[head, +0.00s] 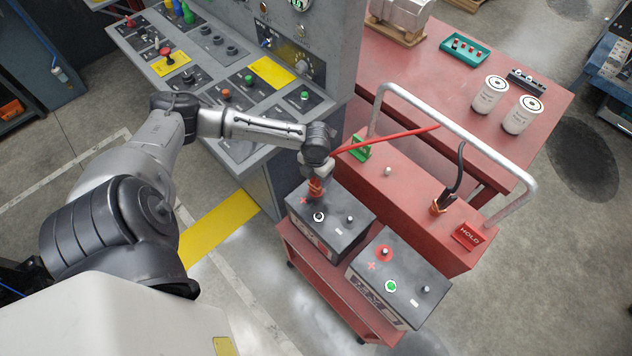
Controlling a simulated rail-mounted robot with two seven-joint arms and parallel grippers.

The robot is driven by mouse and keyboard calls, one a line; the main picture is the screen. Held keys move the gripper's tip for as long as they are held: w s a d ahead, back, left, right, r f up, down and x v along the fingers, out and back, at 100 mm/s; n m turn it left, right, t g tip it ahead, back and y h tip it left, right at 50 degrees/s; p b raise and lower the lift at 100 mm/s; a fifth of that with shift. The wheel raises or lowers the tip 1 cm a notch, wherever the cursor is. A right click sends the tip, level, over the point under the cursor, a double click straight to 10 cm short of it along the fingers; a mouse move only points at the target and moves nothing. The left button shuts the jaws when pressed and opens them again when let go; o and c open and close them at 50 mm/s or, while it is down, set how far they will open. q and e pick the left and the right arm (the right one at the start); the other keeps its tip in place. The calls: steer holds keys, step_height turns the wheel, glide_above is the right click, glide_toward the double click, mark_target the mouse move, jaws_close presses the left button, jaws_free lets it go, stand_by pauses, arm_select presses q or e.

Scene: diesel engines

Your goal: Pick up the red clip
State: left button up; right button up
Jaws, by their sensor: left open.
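My left gripper (317,172) reaches over the left battery (347,225) and points down, its fingers small and partly hidden. An orange-red clip (315,188) shows right at its fingertips, above the battery's red plus mark; I cannot tell whether the fingers touch it. A red cable (390,138) runs from beside the gripper up to the right, above the red cart. The gripper is open. My right gripper is not in view.
A second battery (385,285) stands on the cart's lower shelf. A black cable (459,170) leads to another clip (438,207) near the HOLD block (466,236). A green holder (360,147), a handrail (462,122) and the control console (225,90) are close to my arm.

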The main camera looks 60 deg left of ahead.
arm_select(q)
steer(key=shift+f, duration=0.1)
jaws_close()
stand_by(0.6)
